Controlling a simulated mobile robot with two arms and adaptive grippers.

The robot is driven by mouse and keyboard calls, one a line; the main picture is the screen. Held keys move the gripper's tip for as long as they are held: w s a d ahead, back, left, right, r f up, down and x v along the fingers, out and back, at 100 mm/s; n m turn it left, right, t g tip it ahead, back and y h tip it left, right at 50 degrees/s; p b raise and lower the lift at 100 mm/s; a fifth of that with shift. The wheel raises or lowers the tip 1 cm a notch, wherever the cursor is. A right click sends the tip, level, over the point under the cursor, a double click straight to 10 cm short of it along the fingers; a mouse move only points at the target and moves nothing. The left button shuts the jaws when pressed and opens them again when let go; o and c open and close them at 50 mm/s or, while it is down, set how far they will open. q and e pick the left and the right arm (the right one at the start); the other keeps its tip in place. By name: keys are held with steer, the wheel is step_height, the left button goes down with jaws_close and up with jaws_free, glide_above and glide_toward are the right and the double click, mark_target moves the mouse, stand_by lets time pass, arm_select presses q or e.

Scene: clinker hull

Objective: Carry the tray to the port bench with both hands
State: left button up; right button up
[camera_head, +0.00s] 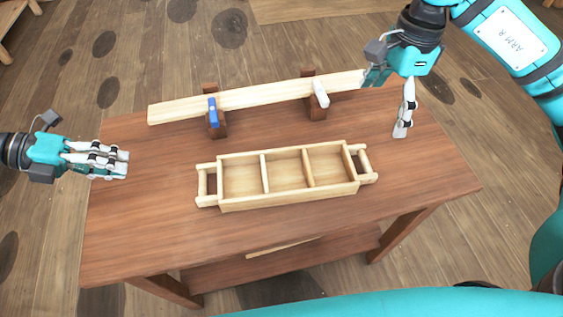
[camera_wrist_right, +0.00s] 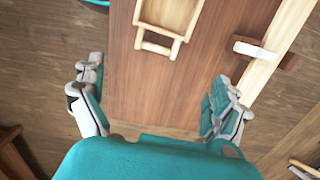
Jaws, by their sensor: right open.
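A pale wooden tray (camera_head: 288,208) with three empty compartments and a bar handle at each end sits on a brown wooden table (camera_head: 150,230). The tray's one end and handle also show in the right wrist view (camera_wrist_right: 157,44). My left gripper (camera_head: 126,165) is at the table's left edge, left of the tray's left handle and apart from it. Its fingers look close together, and I cannot tell whether they are open. My right gripper (camera_head: 402,128) is above the table's right part, beyond the right handle. In the right wrist view its fingers (camera_wrist_right: 160,100) are wide apart and empty.
A long pale plank (camera_head: 260,97) lies across the table's back on two brown blocks, with a blue clamp piece (camera_head: 212,112) and a white one (camera_head: 320,94). The table top in front of the tray is clear. A lower shelf (camera_head: 280,264) shows beneath.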

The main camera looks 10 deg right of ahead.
arm_select(q)
steer(key=x, duration=1.1)
steer(key=s+x, duration=0.1)
steer(key=x, duration=0.4)
steer(key=shift+s+f, duration=0.1)
steer(key=shift+f, duration=0.45)
arm_select(e)
steer(key=shift+h, duration=0.3)
steer(key=f, duration=0.5)
steer(key=d+f, duration=0.1)
steer(key=f, duration=1)
steer(key=shift+s+d+f, duration=0.2)
steer(key=shift+s+f, duration=0.1)
arm_select(q)
steer(key=shift+c, duration=0.4)
arm_select(e)
steer(key=shift+c, duration=0.4)
arm_select(q)
jaws_close()
arm_select(e)
steer(key=c, duration=1)
steer(key=shift+o, duration=0.2)
